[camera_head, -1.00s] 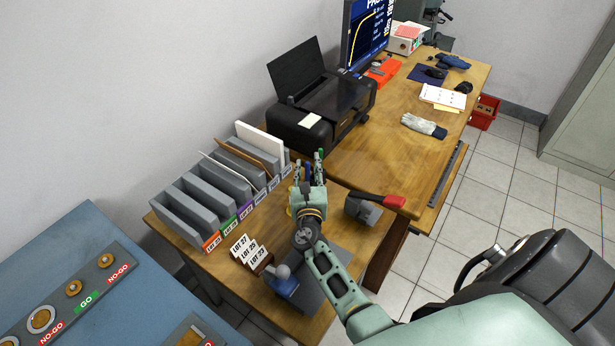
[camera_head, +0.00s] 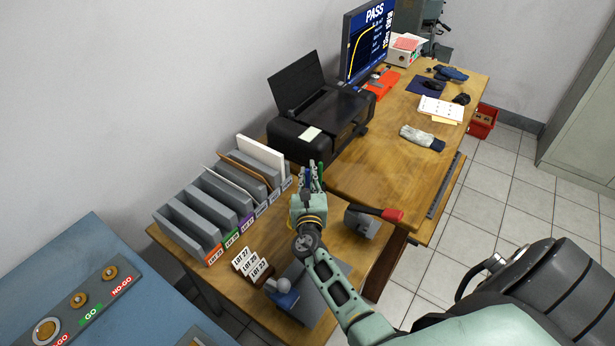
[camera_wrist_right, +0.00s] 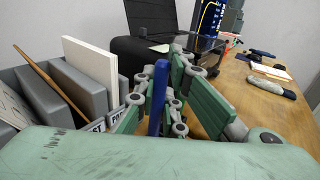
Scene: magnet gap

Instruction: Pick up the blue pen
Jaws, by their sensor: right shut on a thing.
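The blue pen (camera_wrist_right: 157,97) stands nearly upright between the two green fingers of my right gripper (camera_wrist_right: 166,95) in the right wrist view. The gripper is shut on it. In the head view the right gripper (camera_head: 312,180) is over the back of the low wooden table, beside the slotted grey rack, and the blue pen (camera_head: 307,174) shows as a small blue strip at the fingers. The pen's lower end is hidden by the gripper. My left gripper is not in view.
The grey rack (camera_head: 187,222) with boards in its slots stands left of the gripper. A black printer (camera_head: 318,125) is behind it. A red-handled lever tool (camera_head: 390,215) is close on the right. Lot cards (camera_head: 250,262) stand in front.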

